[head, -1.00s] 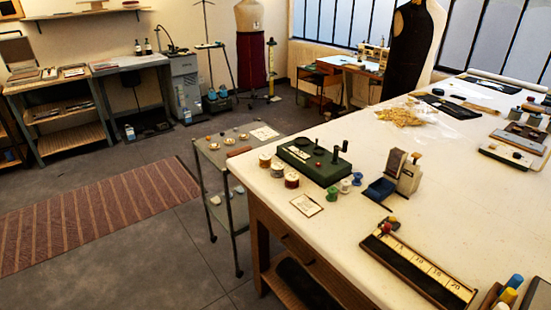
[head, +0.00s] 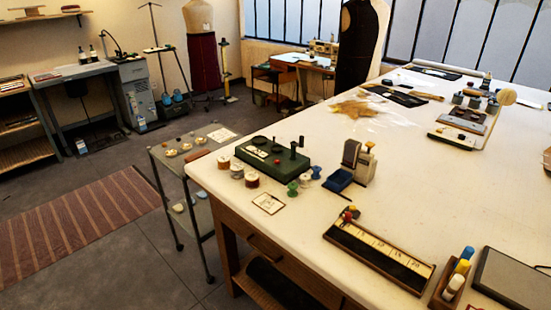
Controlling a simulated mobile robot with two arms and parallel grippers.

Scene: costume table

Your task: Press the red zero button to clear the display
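No display reading or zero mark is legible in the head view. A flat pale device (head: 457,139) near the right far side of the table carries a dark strip and a small red spot (head: 461,137), which may be the red button. A green box-like device (head: 272,159) at the table's left part also has a small reddish spot on top; I cannot tell what it is. Neither of my grippers is in view.
The pale table (head: 300,235) has a numbered wooden board (head: 380,250), thread spools (head: 252,180), a blue tray device (head: 338,181) and a pen holder (head: 447,290). A grey slab (head: 515,275) lies at right.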

